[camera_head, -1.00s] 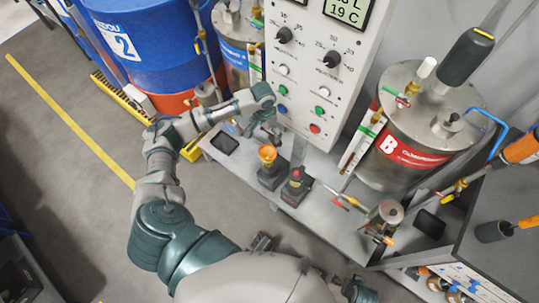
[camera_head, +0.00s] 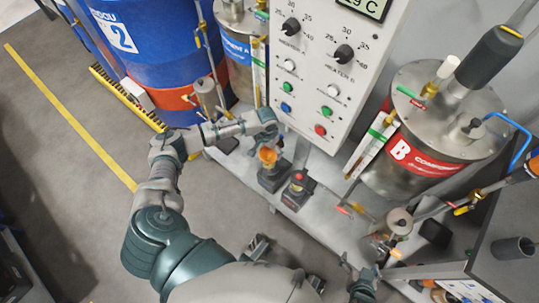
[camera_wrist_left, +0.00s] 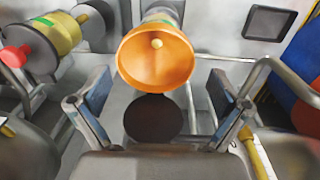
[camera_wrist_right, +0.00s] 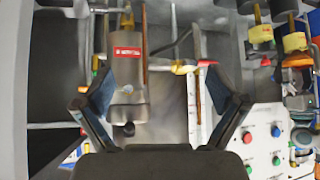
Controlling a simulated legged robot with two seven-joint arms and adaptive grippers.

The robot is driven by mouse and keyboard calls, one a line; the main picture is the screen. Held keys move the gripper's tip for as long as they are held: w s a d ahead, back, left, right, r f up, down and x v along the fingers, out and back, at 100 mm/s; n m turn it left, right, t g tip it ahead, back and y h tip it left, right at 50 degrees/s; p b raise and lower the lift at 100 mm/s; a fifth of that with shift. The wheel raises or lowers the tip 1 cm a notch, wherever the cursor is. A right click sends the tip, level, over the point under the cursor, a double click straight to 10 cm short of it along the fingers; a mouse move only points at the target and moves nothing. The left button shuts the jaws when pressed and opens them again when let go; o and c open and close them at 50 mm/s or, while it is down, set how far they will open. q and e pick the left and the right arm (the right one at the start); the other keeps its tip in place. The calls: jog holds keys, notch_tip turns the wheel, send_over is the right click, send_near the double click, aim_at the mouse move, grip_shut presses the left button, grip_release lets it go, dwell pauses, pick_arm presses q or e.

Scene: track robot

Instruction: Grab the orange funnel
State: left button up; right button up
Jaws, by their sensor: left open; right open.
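The orange funnel (camera_head: 267,155) sits on a dark-based stand on the grey bench, its top edge partly hidden by my left gripper in the head view. My left gripper (camera_head: 273,138) is open and empty, close beside the funnel. In the left wrist view the funnel (camera_wrist_left: 155,58) shows its wide round mouth, a little beyond the open fingers (camera_wrist_left: 158,98) and roughly centred between them, with no visible contact. My right gripper (camera_head: 362,278) is low in the head view, away from the funnel. Its open, empty fingers show in the right wrist view (camera_wrist_right: 160,92).
A similar stand with a red top (camera_head: 297,180) is just right of the funnel. The white control panel (camera_head: 325,70) rises behind. A steel tank (camera_head: 425,125) with pipes and valves stands at right, and a blue drum (camera_head: 145,40) at back left.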

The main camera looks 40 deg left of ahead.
pick_arm(q)
notch_tip(320, 180, down, 3)
jog(key=shift+w+r+b, duration=0.1)
jog(key=shift+r+b, duration=0.1)
jog(key=shift+b, duration=0.1)
jog(key=shift+d+r, duration=0.15)
jog(key=shift+d, duration=0.3)
jog(key=shift+c, duration=0.5)
jog(key=c, duration=0.7)
jog(key=shift+a, duration=0.4)
jog(key=shift+c, duration=0.5)
pick_arm(e)
jog(key=shift+w+a+r+t, duration=0.3)
jog(key=shift+w+r+t, duration=0.1)
jog(key=shift+w+t, duration=0.25)
jog(key=shift+w+a+r+t, duration=0.25)
jog(key=shift+w+r+t, duration=0.15)
jog(key=shift+w, duration=0.35)
